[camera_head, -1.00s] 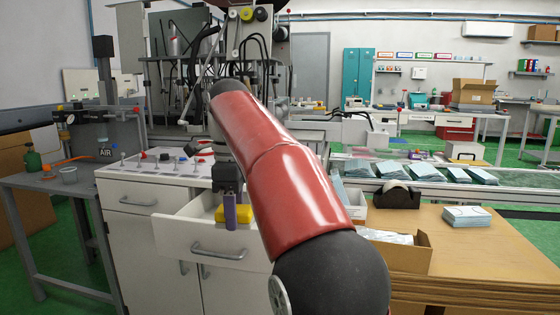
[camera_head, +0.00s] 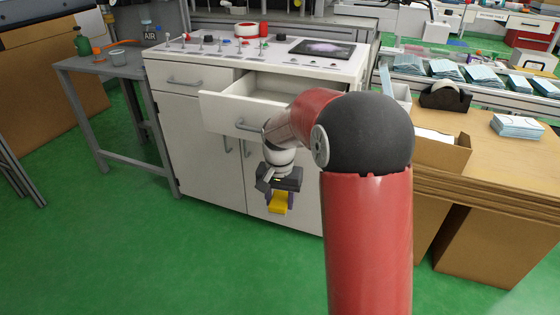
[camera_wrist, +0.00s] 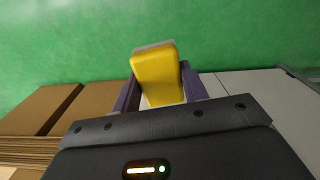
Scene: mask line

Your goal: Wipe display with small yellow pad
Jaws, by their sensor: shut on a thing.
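The small yellow pad (camera_head: 278,203) is held between the fingers of my gripper (camera_head: 279,196), low in front of the white cabinet. In the wrist view the yellow pad (camera_wrist: 157,77) has a grey layer on its far edge, and the purple fingers of my gripper (camera_wrist: 160,92) clasp its two sides. The display (camera_head: 322,48) is a dark flat screen with a pale smudge, set in the right part of the cabinet's control top. My gripper is well below and in front of it, apart from it.
The cabinet's drawer (camera_head: 245,100) stands open above my gripper, under the control panel (camera_head: 215,52) with its knobs and switches. A wooden table (camera_head: 510,175) with a tape dispenser (camera_head: 446,95) and an open carton (camera_head: 440,150) stands at right. Green floor at left is free.

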